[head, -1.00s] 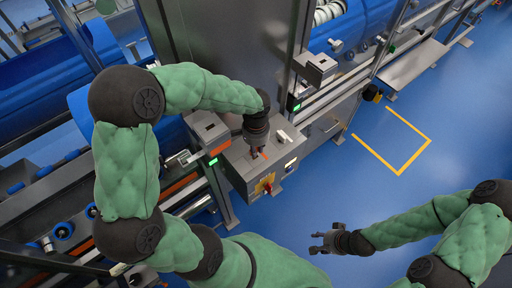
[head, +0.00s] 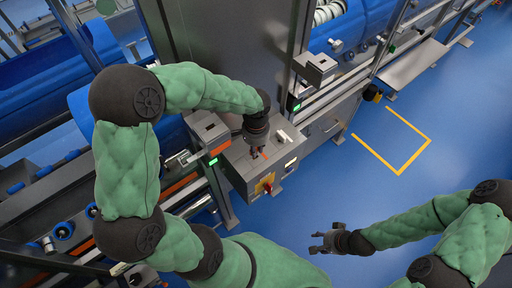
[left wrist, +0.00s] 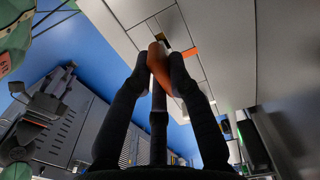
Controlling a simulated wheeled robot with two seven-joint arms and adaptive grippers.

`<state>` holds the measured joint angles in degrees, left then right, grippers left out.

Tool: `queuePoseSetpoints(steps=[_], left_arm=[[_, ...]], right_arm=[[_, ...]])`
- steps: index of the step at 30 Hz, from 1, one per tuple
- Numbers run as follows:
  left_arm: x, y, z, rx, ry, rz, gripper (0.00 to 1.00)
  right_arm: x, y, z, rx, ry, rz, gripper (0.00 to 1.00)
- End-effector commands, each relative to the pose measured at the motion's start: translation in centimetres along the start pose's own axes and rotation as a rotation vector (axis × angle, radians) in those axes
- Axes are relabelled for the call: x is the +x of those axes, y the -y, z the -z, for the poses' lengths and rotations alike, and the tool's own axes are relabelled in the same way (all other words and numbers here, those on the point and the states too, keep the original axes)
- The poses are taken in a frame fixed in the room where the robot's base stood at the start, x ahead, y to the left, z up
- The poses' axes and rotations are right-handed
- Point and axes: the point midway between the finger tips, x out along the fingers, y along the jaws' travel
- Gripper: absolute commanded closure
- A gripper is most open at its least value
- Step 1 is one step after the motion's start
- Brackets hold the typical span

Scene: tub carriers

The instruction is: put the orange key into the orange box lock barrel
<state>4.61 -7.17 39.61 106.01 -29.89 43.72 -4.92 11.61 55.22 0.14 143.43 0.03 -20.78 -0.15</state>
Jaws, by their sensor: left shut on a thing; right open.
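My left gripper (head: 256,153) is over the top of a grey metal box (head: 238,168), fingers pointing down. In the left wrist view its fingers (left wrist: 158,68) are shut on the orange key (left wrist: 157,60). A bit of orange (head: 264,154) shows at the fingertips in the head view. Just past the key, the wrist view shows a pale panel with a small orange strip (left wrist: 190,53) and a dark opening. I cannot tell which part is the lock barrel, or whether the key touches it. My right gripper (head: 318,242) is open and empty over the blue floor.
A red and yellow switch (head: 265,183) is on the box's front. A white block (head: 285,136) stands on its top. A smaller grey box with an orange band (head: 218,147) stands to the left. A tall metal cabinet (head: 230,50) rises behind.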

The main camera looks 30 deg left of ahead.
Motion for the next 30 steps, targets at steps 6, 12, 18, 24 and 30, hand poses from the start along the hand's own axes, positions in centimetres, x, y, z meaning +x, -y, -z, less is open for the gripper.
queuePoseSetpoints(steps=[6, 12, 18, 24, 30], left_arm=[[0.1, 0.0, 0.0, 0.000, 0.000, 0.000, 1.00], [0.6, 0.0, 0.0, 0.000, 0.000, 0.000, 1.00], [1.0, 0.0, 0.0, 0.000, 0.000, 0.000, 1.00], [1.4, 0.0, 0.0, 0.000, 0.000, 0.000, 1.00], [1.9, 0.0, 0.0, 0.000, 0.000, 0.000, 1.00]], right_arm=[[0.1, 0.0, 0.0, 0.000, 0.000, 0.000, 0.54], [0.4, -0.1, 0.0, 0.000, 0.000, 0.000, 0.54], [0.7, -0.3, 0.0, 0.000, 0.000, 0.000, 0.54], [1.0, -0.4, 0.0, 0.000, 0.000, 0.000, 0.54], [1.3, -0.5, 0.1, 0.000, 0.000, 0.000, 0.54]])
